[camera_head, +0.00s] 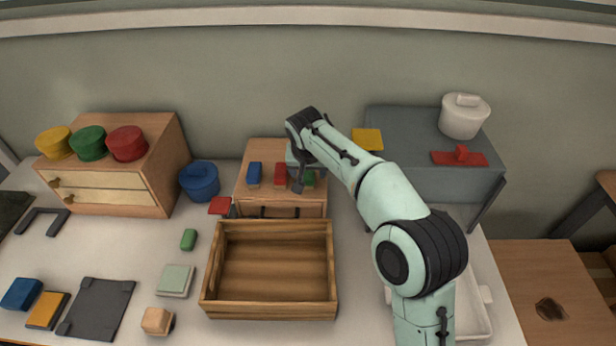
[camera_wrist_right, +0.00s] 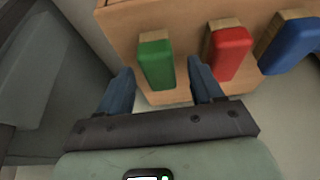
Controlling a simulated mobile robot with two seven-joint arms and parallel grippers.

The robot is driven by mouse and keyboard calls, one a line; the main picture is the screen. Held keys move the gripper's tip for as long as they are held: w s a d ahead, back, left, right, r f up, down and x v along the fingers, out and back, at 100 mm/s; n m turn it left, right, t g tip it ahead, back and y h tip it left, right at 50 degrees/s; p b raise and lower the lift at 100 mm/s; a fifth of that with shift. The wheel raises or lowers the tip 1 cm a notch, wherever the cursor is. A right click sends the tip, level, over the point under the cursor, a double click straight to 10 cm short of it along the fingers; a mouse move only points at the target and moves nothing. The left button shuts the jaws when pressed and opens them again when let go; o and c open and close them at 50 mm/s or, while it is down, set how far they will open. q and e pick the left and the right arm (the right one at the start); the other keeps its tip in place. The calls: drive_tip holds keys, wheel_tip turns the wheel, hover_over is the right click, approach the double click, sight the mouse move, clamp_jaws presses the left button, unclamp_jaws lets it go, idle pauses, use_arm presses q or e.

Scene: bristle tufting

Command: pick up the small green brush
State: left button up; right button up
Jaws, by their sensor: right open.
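The small green brush (camera_wrist_right: 156,66) lies on top of the small wooden cabinet (camera_wrist_right: 124,22), with a wooden part at one end. In the head view only a bit of the green brush (camera_head: 309,180) shows beside my gripper. My right gripper (camera_wrist_right: 160,74) is open, with one finger on either side of the green brush in the wrist view. Whether the fingers touch it I cannot tell. In the head view my right gripper (camera_head: 299,182) is over the cabinet top. My left gripper is not in view.
A red brush (camera_wrist_right: 230,52) lies close beside my finger, with a blue brush (camera_wrist_right: 291,44) beyond it. An open wooden crate (camera_head: 270,306) stands in front of the cabinet. A grey box (camera_head: 415,180) stands to the right. A green block (camera_head: 188,240) lies on the table.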

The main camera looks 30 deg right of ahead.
drive_tip(key=shift+x, duration=0.85)
drive_tip(key=c, duration=1)
drive_tip(key=shift+c, duration=0.3)
drive_tip(key=shift+r, duration=0.15)
